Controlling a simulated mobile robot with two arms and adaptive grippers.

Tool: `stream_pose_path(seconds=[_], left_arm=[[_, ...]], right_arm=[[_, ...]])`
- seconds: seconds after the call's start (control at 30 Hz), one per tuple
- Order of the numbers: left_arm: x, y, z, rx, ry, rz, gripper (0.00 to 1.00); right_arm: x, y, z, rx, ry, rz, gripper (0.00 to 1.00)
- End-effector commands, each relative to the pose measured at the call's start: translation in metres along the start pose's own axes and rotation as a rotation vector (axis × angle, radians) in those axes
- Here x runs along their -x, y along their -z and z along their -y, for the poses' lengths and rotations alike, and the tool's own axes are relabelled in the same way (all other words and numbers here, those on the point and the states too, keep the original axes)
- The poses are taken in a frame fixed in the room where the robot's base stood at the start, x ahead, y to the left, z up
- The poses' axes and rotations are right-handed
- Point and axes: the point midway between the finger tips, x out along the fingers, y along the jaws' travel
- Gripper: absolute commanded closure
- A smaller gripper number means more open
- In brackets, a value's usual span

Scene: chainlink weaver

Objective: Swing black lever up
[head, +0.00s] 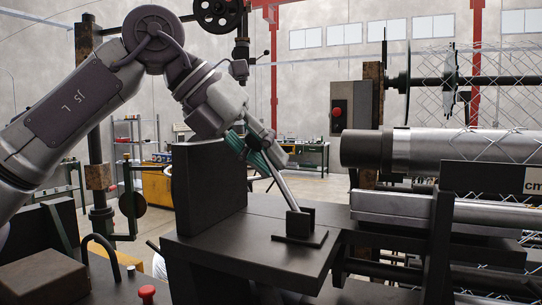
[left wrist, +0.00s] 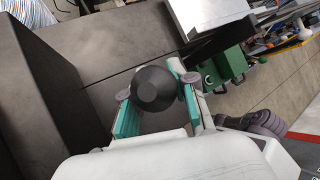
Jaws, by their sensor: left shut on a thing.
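The lever is a silver rod (head: 286,188) on a black bracket (head: 300,222), which stands on a dark metal table. The rod leans up and to the left, away from the bracket. My left gripper (head: 262,152) is at its upper end. In the left wrist view, the lever's round black knob (left wrist: 153,87) sits between the teal fingers of my left gripper (left wrist: 155,100), which is shut on it. In the head view the knob is mostly hidden by the gripper. My right gripper is not in view.
A dark upright block (head: 208,180) stands on the table just left of the lever. Large steel rollers (head: 440,148) and chain-link mesh (head: 500,75) are to the right. A control box with a red button (head: 337,112) stands behind. A red knob (head: 147,292) is at the front left.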

Motion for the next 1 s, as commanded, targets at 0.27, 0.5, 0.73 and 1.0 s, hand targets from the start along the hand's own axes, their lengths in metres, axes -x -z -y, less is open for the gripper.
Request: stream_pose_path(seconds=[0.27,0.5,0.73,1.0], left_arm=[[0.003,-0.001,-0.001,0.002,-0.001,0.006,0.58],[0.002,0.000,-0.001,0.001,-0.001,0.002,0.58],[0.030,0.000,-0.001,0.002,0.000,0.006,0.58],[0.088,0.000,-0.002,0.004,-0.001,0.007,0.58]], right_arm=[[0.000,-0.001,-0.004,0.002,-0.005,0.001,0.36],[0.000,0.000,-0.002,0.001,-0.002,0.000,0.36],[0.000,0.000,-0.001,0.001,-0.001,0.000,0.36],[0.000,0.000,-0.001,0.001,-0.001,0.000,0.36]])
